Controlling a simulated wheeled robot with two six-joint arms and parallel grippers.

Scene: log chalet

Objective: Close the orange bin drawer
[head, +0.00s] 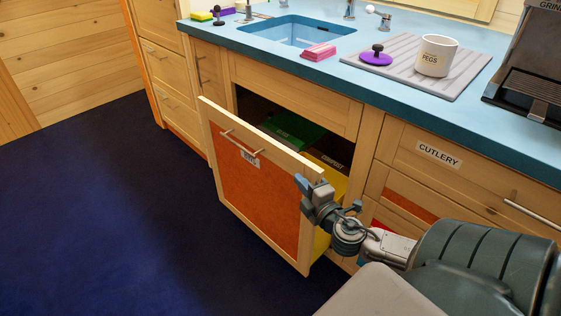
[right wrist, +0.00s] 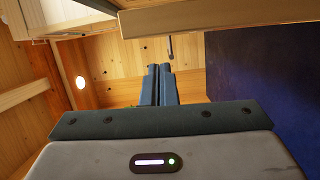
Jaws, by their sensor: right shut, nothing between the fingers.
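The orange bin drawer (head: 240,190) stands pulled out from under the sink counter. Its front has an orange panel in a light wood frame, with a bar handle (head: 239,144) and a small label. Behind the front, a green bin lid (head: 295,130) and a yellow bin (head: 333,186) show inside. My right gripper (head: 303,184) is at the upper right corner of the drawer front; whether it touches cannot be told. Its fingers (right wrist: 158,84) are shut and empty in the right wrist view. My left gripper is not in view.
The blue counter (head: 300,65) above holds a sink (head: 297,30), a pink sponge (head: 319,52), a ribbed mat (head: 410,75) and a mug (head: 437,55). The cutlery drawer (head: 440,170) is to the right. Dark blue floor (head: 100,220) is clear at the left.

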